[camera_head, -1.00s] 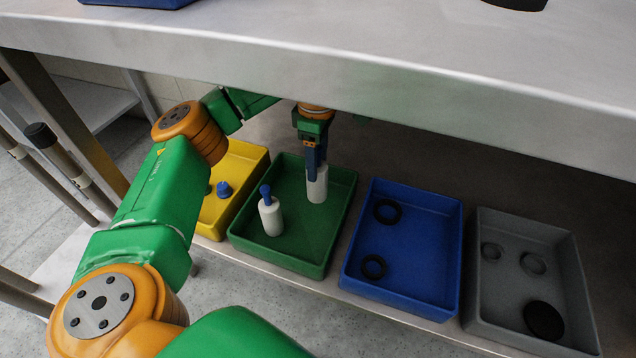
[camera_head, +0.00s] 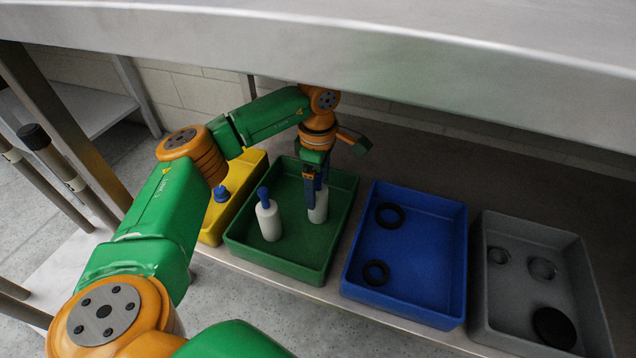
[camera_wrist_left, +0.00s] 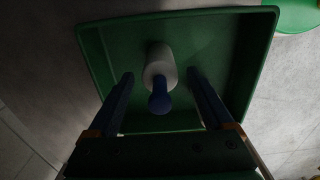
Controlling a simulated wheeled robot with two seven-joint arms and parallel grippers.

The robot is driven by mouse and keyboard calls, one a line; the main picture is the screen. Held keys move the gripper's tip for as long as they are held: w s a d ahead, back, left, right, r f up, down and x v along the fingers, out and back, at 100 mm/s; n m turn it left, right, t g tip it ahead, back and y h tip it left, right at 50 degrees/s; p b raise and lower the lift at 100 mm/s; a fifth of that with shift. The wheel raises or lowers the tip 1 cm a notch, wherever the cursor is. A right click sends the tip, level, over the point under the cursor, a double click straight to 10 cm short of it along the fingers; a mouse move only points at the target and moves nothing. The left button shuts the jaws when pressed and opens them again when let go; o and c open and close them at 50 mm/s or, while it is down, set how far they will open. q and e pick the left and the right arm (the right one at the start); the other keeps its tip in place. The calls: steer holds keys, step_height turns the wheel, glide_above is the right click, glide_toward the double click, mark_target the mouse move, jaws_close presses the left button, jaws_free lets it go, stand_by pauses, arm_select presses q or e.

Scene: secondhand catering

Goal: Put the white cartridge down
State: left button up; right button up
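A white cartridge (camera_head: 318,207) stands in the back right part of the green tray (camera_head: 297,266). My left gripper (camera_head: 315,190) is right above it, pointing down, and hides its top in the head view. In the left wrist view a white cartridge with a blue nozzle (camera_wrist_left: 158,68) shows between my left gripper's fingers (camera_wrist_left: 159,76), with a gap on each side. The fingers are open. A second white cartridge with a blue nozzle (camera_head: 268,220) stands upright in the same tray, to the left. My right gripper is not in view.
A yellow tray (camera_head: 211,231) with a blue piece (camera_head: 221,194) is on the left. A blue tray (camera_head: 404,305) with black rings and a grey tray (camera_head: 481,325) with round parts are on the right. A metal tabletop (camera_head: 420,75) hangs over the shelf.

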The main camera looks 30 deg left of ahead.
arm_select(q)
steer(key=shift+r, duration=0.35)
step_height(320, 180, up, 7)
steer(key=p, duration=0.3)
steer(key=shift+r, duration=0.1)
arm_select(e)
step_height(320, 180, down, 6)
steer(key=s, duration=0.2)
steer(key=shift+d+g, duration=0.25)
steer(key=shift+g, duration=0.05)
